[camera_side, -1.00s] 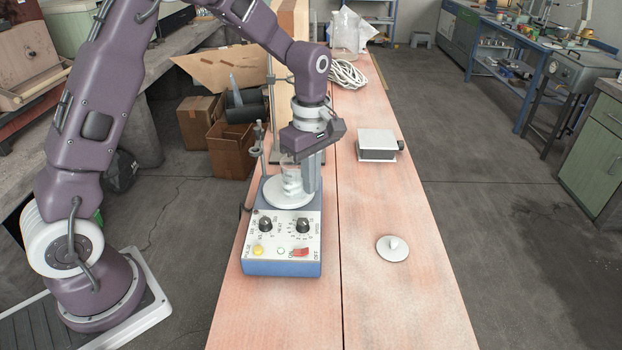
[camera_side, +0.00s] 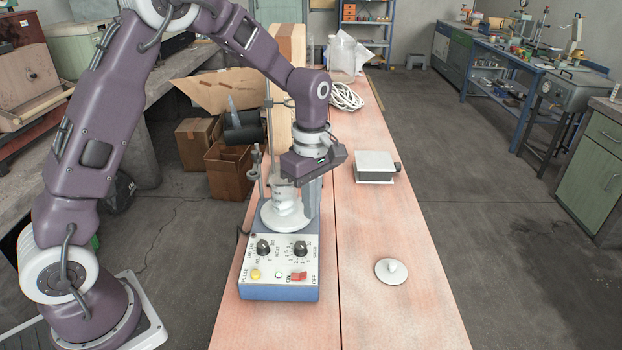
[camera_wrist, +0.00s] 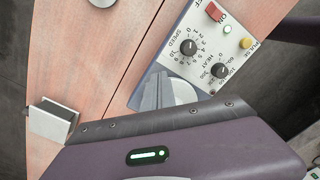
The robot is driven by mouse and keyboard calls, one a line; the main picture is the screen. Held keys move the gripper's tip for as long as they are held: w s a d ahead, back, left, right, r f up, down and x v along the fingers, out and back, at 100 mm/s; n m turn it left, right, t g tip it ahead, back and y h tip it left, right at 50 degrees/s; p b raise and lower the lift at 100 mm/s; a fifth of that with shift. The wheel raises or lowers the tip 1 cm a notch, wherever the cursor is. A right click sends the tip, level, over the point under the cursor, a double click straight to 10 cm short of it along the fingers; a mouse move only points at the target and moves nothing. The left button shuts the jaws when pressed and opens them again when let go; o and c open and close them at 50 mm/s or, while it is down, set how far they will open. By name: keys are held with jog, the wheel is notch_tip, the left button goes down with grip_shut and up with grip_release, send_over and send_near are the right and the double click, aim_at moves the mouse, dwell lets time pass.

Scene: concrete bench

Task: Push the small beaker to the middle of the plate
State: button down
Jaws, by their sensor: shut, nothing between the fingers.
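The small beaker (camera_side: 285,190) is clear glass with whitish contents or markings. It stands upright toward the back of the round white plate (camera_side: 284,221) on the blue-grey hotplate stirrer, partly hidden by my gripper's body above. My gripper (camera_side: 312,200) points down with its fingers shut and empty, close beside the beaker on its right. I cannot tell whether they touch. In the wrist view the grey fingers (camera_wrist: 155,92) overlap the edge of the plate (camera_wrist: 184,92); the beaker does not show there.
The stirrer's panel (camera_side: 280,274) has knobs and a red switch. A stand with a rod and clamp (camera_side: 258,170) rises behind it. On the bench to the right are a grey-topped box (camera_side: 375,165) and a white disc with a knob (camera_side: 391,271). The bench between them is clear.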

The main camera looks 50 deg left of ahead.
aim_at(261, 207)
notch_tip(261, 207, up, 15)
jog(key=s+a+f+m+g+h, duration=0.2)
jog(key=s+a+f+m+h, duration=0.35)
jog(key=s+h, duration=0.3)
jog(key=s+a+r+m+t+h, duration=0.1)
jog(key=a+r+t+h, duration=0.15)
jog(key=a+t, duration=0.45)
jog(key=s+a+r+m+t+h, duration=0.1)
jog(key=a+r+m+t+h, duration=0.15)
jog(key=a+t, duration=0.45)
notch_tip(261, 207, down, 19)
jog(key=t+y, duration=0.1)
jog(key=x, duration=0.8)
jog(key=shift+w+a+r, duration=0.2)
jog(key=shift+w+a, duration=0.1)
jog(key=shift+w, duration=0.05)
jog(key=shift+w+d, duration=0.4)
jog(key=shift+w, duration=0.1)
